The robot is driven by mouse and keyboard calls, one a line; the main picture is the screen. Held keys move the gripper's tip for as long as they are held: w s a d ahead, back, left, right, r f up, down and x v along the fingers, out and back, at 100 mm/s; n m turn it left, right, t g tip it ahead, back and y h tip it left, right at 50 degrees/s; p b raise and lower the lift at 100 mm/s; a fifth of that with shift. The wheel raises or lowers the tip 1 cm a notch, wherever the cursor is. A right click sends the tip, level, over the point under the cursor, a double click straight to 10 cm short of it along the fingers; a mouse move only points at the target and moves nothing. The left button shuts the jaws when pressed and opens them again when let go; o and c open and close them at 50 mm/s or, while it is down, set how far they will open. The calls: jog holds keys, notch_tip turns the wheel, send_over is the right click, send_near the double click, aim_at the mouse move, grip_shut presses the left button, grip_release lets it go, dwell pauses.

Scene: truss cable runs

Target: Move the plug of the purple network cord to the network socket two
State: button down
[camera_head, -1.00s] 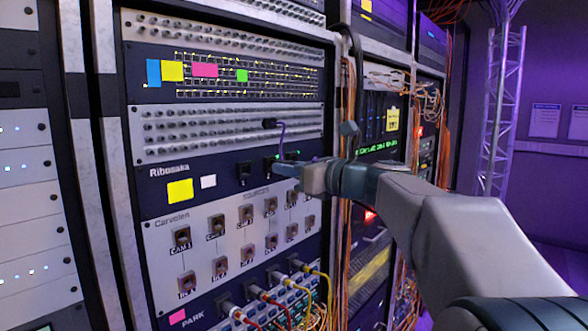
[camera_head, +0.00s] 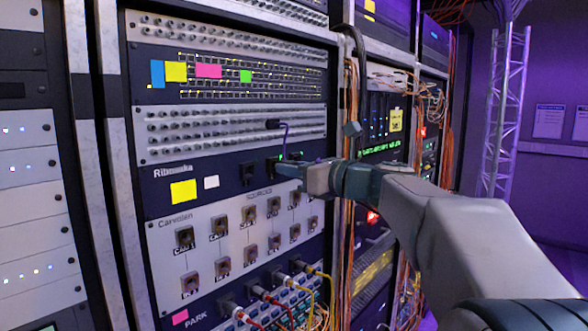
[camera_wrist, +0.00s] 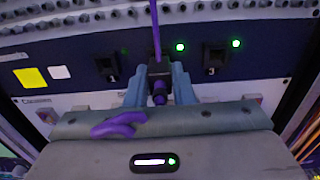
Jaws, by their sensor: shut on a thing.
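My gripper (camera_wrist: 161,84) is shut on the dark plug (camera_wrist: 159,72) of the purple network cord (camera_wrist: 154,28). In the head view my gripper (camera_head: 284,168) is at the dark blue panel, by its row of sockets. The cord (camera_head: 285,138) runs up from there to a dark plug (camera_head: 273,124) in the patch panel. In the wrist view a left socket (camera_wrist: 108,67) and a right socket (camera_wrist: 215,60) show empty on either side of my fingers. The plug and fingers cover the middle of the row, so I cannot tell how far in the plug sits.
Green lights glow near the middle (camera_wrist: 180,47) and by the right socket (camera_wrist: 236,43). Yellow and red cords (camera_head: 285,295) hang lower down. Orange cables (camera_head: 350,110) run down the right rack post.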

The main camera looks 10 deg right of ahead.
jog(key=shift+w+a, duration=0.45)
jog(key=shift+w, duration=0.15)
dwell(0.8)
jog(key=c, duration=1.2)
grip_release()
jog(key=shift+o, duration=0.2)
jog(key=shift+v, duration=2.6)
jog(key=shift+v, duration=2)
